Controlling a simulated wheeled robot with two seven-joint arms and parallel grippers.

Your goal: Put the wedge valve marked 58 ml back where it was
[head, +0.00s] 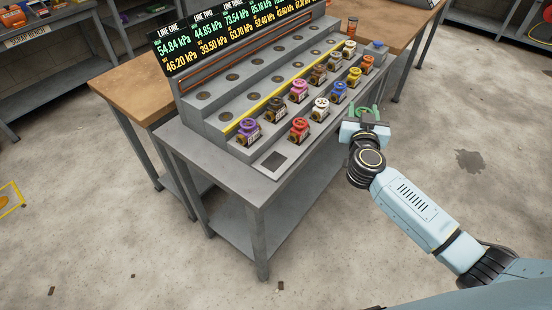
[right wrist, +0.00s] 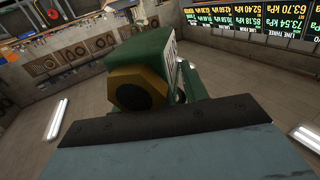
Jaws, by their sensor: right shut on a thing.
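My right gripper (head: 365,124) is shut on a green valve (head: 364,112), held in the air just off the right edge of the grey bench. In the right wrist view the green valve (right wrist: 160,65) shows large, with a brass hexagonal end and a dark bore facing the camera. A pale label on its side is too oblique to read, so I cannot tell its marking. The stepped grey rack (head: 215,117) holds several coloured valves on its lower steps, among them a purple one (head: 248,130) and a red one (head: 299,130). My left gripper is not in view.
The rack's upper steps have several empty round holes. A display board (head: 225,35) with kPa readings stands behind them. A blue-topped grey item (head: 377,48) sits by the rack's far end. A wooden table (head: 130,85) stands behind. The floor on the right is clear.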

